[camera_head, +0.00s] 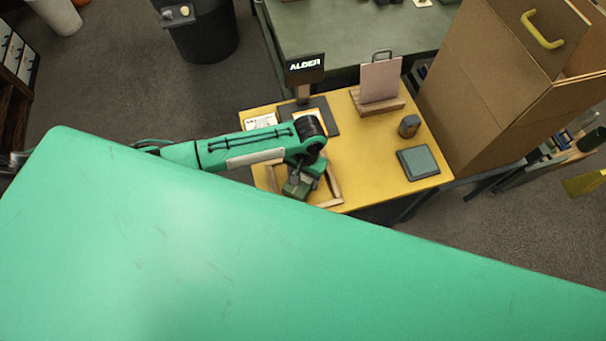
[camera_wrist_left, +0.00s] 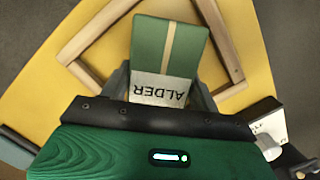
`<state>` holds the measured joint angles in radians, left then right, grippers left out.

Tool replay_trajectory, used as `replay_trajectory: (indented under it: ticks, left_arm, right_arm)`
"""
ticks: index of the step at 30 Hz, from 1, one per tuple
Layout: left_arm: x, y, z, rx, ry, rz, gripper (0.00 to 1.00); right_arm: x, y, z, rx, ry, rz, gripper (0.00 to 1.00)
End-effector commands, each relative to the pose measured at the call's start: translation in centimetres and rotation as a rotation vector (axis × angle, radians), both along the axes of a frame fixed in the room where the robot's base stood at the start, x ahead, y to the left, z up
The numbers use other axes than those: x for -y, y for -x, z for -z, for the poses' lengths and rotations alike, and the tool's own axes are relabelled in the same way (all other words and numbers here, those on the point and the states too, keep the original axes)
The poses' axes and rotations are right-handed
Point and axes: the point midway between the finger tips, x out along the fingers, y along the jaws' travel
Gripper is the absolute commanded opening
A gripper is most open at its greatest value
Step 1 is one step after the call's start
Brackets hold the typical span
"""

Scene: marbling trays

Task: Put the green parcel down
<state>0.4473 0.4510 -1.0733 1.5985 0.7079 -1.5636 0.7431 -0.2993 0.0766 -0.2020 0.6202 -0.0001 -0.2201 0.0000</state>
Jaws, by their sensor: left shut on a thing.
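The green parcel (camera_wrist_left: 150,45) has a pale stripe and a white label reading ALDER. In the head view the parcel (camera_head: 296,188) is at the left part of the yellow table (camera_head: 375,165). My left gripper (camera_head: 304,178) is shut on it, with one grey finger on each side in the wrist view (camera_wrist_left: 160,88). A wooden frame (camera_head: 328,204) lies on the table beneath the gripper, and the parcel overlaps its outline. I cannot tell whether the parcel touches the table. The frame (camera_wrist_left: 84,76) is partly hidden by the parcel and gripper. My right gripper is out of view.
An ALDER sign (camera_head: 304,65) on a wooden post stands behind the frame. A pink panel on a wooden stand (camera_head: 380,80), a small dark jar (camera_head: 409,126) and a blue-grey square (camera_head: 418,162) are farther right. A large cardboard box (camera_head: 490,90) stands beside the table.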

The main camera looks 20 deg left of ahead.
Motion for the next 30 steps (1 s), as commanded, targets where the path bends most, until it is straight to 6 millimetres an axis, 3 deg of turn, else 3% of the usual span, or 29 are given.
replay_trajectory:
  ticks: [7,8,11,22,26,30]
  left_arm:
    - [0.0,0.0,0.2,0.0,0.0,-0.001,0.29]
    - [0.0,0.0,0.2,0.0,0.0,-0.001,0.66]
    - [0.0,0.0,0.2,0.0,0.0,-0.001,0.83]
    - [0.0,-0.1,-0.3,0.0,0.0,0.0,0.83]
    - [0.1,-0.4,-2.2,0.002,0.001,0.001,0.83]
    - [0.2,-0.9,-5.2,0.003,0.003,0.001,0.83]
  right_arm:
    - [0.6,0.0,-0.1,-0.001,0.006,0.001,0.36]
    - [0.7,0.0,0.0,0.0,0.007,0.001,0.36]
    - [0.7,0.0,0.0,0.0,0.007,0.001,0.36]
    - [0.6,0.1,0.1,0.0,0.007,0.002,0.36]
    - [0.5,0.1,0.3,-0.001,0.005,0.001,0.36]
    - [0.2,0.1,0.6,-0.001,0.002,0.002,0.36]
